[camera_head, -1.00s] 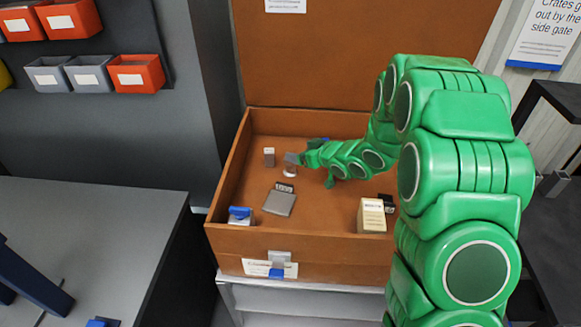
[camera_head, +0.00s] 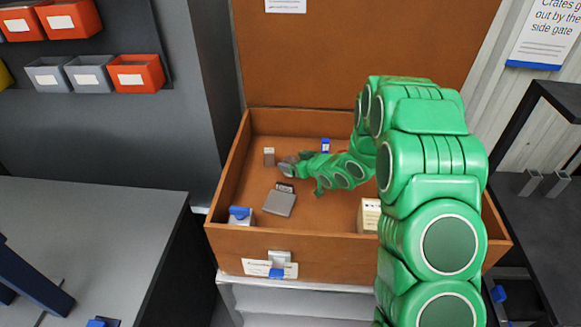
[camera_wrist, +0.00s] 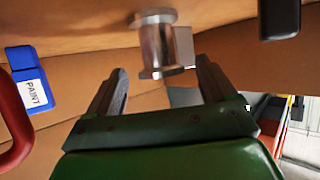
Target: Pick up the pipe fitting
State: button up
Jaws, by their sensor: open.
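The pipe fitting (camera_wrist: 157,48) is a shiny metal cylinder with a wider flange at each end, in the upper middle of the wrist view. My gripper (camera_wrist: 161,66) is open. Its two dark fingers stand on either side of the fitting's near end, with gaps showing, and do not grip it. In the head view my gripper (camera_head: 286,169) is low inside the brown open case (camera_head: 226,180), towards its back left. There the fitting is mostly hidden by the fingers and hard to make out.
A small pale block (camera_head: 268,156) stands close behind the gripper. A flat grey item (camera_head: 279,203), a blue-topped item (camera_head: 240,215) and a cream box (camera_head: 369,215) are nearer the front. A blue piece labelled PAINT (camera_wrist: 33,90) shows at left in the wrist view. Case walls surround everything.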

aim_at(291, 160)
jog(key=shift+x, duration=1.95)
jog(key=shift+s, duration=0.1)
jog(key=c, duration=1.2)
jog(key=shift+r, duration=0.15)
